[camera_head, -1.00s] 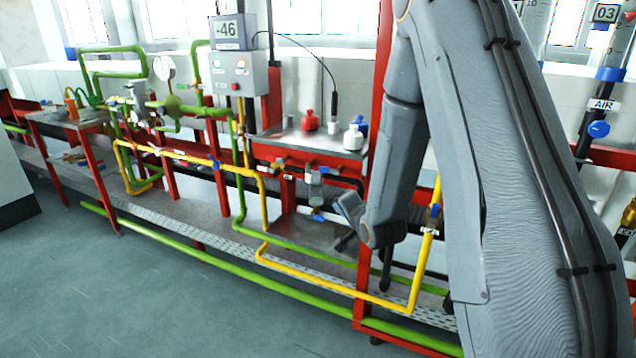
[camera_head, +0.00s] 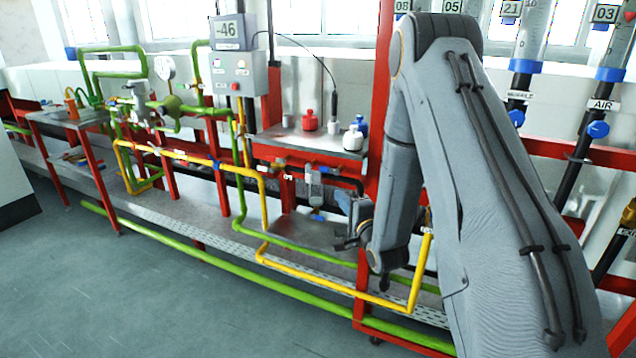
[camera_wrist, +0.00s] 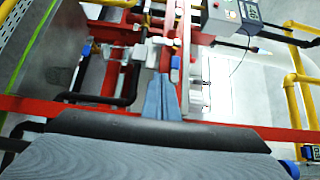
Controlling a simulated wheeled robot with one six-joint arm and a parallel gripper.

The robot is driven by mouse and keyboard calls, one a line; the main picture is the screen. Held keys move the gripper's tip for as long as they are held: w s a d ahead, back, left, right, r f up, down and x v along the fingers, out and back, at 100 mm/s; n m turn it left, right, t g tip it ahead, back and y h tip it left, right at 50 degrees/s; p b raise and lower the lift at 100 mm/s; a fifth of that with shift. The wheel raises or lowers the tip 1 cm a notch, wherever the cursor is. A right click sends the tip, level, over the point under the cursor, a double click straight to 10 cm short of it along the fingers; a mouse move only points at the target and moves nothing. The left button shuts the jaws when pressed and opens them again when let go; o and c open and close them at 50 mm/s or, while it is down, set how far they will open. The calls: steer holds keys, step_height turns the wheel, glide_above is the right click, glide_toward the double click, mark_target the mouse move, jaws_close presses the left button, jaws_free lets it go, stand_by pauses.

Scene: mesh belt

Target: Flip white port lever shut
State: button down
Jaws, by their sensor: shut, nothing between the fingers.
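In the head view a small grey-white valve assembly (camera_head: 313,188) hangs under the red-framed bench, with small blue parts near its lower end. I cannot tell which part is the white port lever. My gripper (camera_head: 342,243) is just right of and below this assembly, partly hidden by my own wrist. In the wrist view my gripper (camera_wrist: 161,78) shows its two blue-grey fingers together with nothing between them. Their tips point at a white fitting (camera_wrist: 147,52) and a small blue handle (camera_wrist: 175,62). I cannot tell whether they touch.
A red upright post (camera_head: 382,110) stands close to my arm. Yellow pipe (camera_head: 330,282) and green pipe run low along the front. Red and white bottles (camera_head: 353,138) stand on the bench above. A grey control box (camera_head: 232,73) is further left. The floor at the left front is clear.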

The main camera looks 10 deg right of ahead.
steer(key=p, duration=0.2)
glide_toward(308, 173)
steer(key=w+d+f, duration=0.1)
steer(key=w+d, duration=0.2)
steer(key=d, duration=0.1)
steer(key=shift+w+a+f+p, duration=0.15)
steer(key=shift+w+a+p, duration=0.4)
steer(key=shift+w+a, duration=0.9)
steer(key=shift+w+d, duration=0.1)
steer(key=shift+d, duration=0.1)
